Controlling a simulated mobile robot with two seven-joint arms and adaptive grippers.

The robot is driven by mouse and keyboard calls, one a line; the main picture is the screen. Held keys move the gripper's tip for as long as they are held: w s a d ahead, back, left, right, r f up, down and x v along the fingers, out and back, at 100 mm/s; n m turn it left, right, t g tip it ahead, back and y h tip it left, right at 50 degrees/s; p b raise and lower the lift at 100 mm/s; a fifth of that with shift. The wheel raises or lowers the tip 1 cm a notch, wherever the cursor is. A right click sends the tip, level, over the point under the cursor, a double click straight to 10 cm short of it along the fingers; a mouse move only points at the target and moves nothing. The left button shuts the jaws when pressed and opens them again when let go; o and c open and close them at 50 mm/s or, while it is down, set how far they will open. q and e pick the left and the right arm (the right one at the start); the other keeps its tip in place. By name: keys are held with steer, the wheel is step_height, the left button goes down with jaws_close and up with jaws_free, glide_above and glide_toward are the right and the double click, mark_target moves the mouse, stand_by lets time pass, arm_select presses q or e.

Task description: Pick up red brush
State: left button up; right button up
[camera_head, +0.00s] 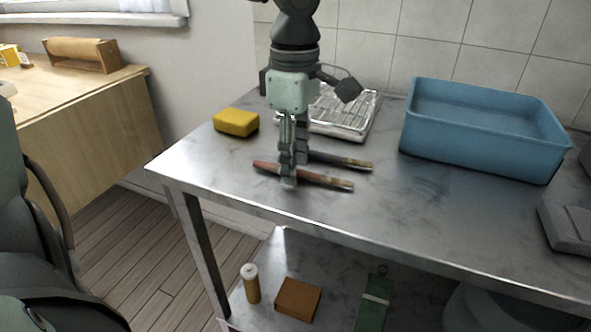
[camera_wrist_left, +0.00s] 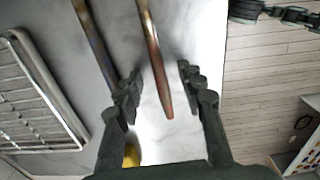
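The red brush (camera_head: 325,180) lies on the metal table near its front edge, its reddish handle end to the left. In the wrist view the brush (camera_wrist_left: 153,52) runs between the fingers, with gaps on both sides. My left gripper (camera_head: 294,168) points down over the brush and is open around it; the fingers (camera_wrist_left: 158,84) do not grip it. A second, darker brush (camera_head: 345,161) lies just behind, and in the wrist view this brush (camera_wrist_left: 97,40) is outside the left finger. A dark jointed part at the wrist view's top right looks like my right gripper (camera_wrist_left: 280,13); its state is unclear.
A yellow sponge (camera_head: 236,122) lies left of the gripper. A wire rack tray (camera_head: 345,111) stands behind it and a blue tub (camera_head: 483,137) to the right. A grey object (camera_head: 566,228) sits at the right edge. The table between brushes and tub is clear.

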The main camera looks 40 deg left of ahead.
arm_select(q)
steer(key=shift+f, duration=0.2)
jaws_close()
steer(key=shift+r, duration=0.1)
